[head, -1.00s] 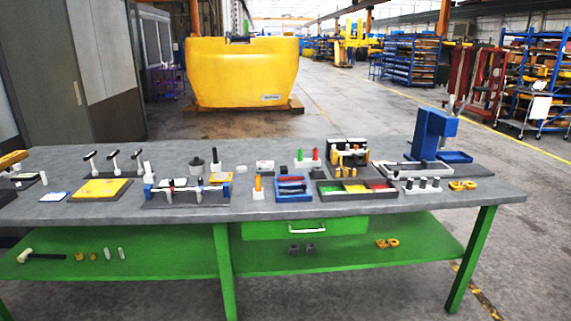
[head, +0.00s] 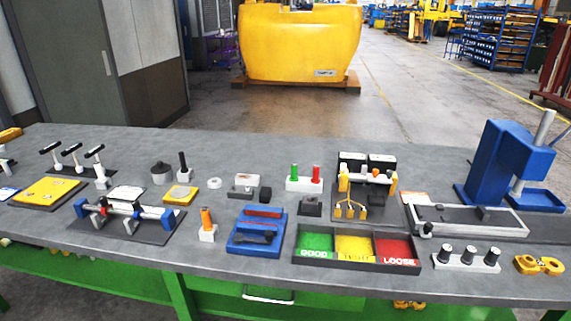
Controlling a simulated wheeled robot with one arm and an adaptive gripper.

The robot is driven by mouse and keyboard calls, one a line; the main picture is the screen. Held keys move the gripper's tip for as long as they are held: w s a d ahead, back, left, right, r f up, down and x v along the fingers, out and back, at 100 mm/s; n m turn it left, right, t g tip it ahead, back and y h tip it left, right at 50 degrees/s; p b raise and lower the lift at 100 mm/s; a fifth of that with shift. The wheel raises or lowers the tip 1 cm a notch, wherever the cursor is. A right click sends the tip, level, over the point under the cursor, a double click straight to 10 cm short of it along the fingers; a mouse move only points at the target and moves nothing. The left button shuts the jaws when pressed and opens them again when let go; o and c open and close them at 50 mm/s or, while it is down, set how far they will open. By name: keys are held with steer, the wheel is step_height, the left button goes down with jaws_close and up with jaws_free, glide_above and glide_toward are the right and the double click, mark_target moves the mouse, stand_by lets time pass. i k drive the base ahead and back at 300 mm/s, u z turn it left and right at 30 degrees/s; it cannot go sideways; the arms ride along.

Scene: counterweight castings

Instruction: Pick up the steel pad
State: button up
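I cannot tell for sure which small part is the steel pad. Candidates near the middle of the bench are a grey block with a pale top (head: 243,185), a small dark cube (head: 265,194) at its right, a dark grey block with a raised top (head: 310,206), and a small pale round piece (head: 214,183). All rest on the grey bench top (head: 215,262). My gripper is not in view.
A three-colour tray (head: 300,260), a blue tray (head: 231,245), a blue press (head: 488,165) and a clamp fixture (head: 470,232) crowd the bench. A yellow plate (head: 45,191) lies left. The bench's back strip is mostly clear.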

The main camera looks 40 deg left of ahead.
mark_target(240, 178)
steer(key=i, duration=1.45)
steer(key=u, duration=3.6)
steer(key=i, duration=1)
